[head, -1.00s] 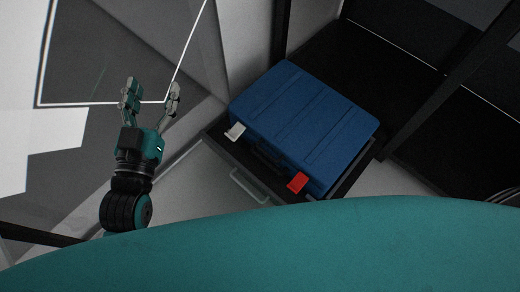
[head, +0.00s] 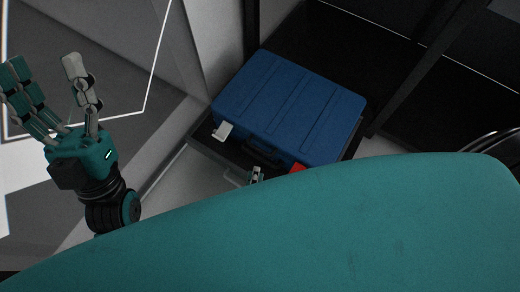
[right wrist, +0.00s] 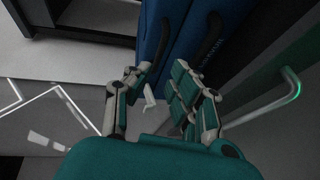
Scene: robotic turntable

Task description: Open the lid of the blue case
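The blue case (head: 290,100) lies flat with its lid shut. On its front edge are a white latch (head: 223,131), a dark handle (head: 262,152) and a red latch (head: 297,168), partly covered by my large teal body part.
The case rests on a dark drawer or tray (head: 200,138) with a pale pull bar (head: 236,177) in front. A light wall (head: 207,50) stands left of the case, and black shelving (head: 400,80) lies behind and right. My teal body part blocks the lower right.

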